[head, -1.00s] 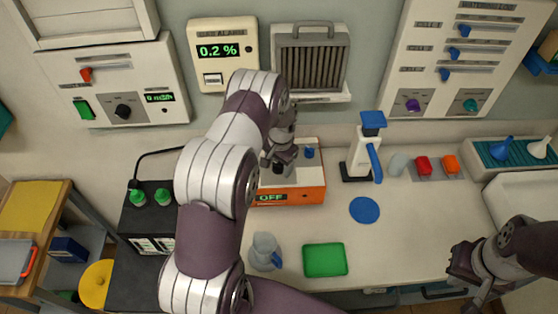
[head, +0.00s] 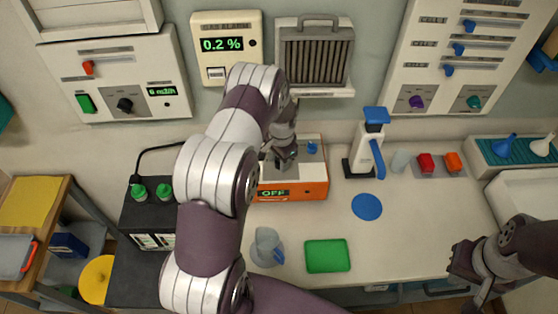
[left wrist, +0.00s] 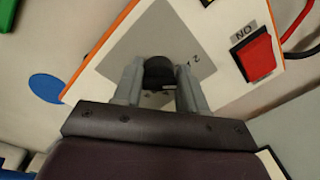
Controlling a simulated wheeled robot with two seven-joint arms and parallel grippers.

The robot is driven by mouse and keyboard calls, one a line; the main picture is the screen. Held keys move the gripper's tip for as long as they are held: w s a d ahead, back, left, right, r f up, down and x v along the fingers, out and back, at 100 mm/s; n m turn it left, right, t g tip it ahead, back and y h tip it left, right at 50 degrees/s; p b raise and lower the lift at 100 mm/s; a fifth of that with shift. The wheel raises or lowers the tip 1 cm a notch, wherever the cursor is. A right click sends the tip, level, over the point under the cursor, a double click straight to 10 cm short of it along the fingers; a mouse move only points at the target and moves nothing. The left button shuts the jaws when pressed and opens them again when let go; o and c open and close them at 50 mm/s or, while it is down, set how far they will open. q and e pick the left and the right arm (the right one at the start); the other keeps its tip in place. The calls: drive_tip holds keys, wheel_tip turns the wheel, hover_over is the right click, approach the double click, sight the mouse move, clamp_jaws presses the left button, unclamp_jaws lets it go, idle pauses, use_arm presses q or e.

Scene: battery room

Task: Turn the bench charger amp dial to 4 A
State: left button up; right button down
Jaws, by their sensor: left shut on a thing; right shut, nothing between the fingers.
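The bench charger (head: 310,186) is a white-topped box with an orange front, on the bench at the middle. Its front display reads OFF. My left gripper (head: 280,162) reaches down over its top from the left. In the left wrist view, the gripper (left wrist: 160,84) is shut on a black round dial (left wrist: 157,68), one finger on each side. The dial sits on a grey plate with a "2" visible beside it; most other marks and the pointer are hidden. A red switch (left wrist: 256,56) labelled ON is beside the plate. My right gripper (head: 468,266) is shut and empty at the right.
A black battery (head: 148,212) with green caps stands left of the charger. A clear jug (head: 267,248), a green tray (head: 327,256) and a blue disc (head: 367,207) lie in front. A white-and-blue stand (head: 368,150) is close on the charger's right.

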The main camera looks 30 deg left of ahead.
use_arm(q)
drive_tip(key=m+b, duration=0.1)
drive_tip(key=m, duration=0.4)
drive_tip(key=shift+f, duration=0.1)
drive_tip(key=shift+m, duration=0.3)
idle(0.4)
drive_tip(key=o, duration=1)
drive_tip(key=shift+w+d, duration=0.15)
drive_tip(key=shift+b, duration=0.3)
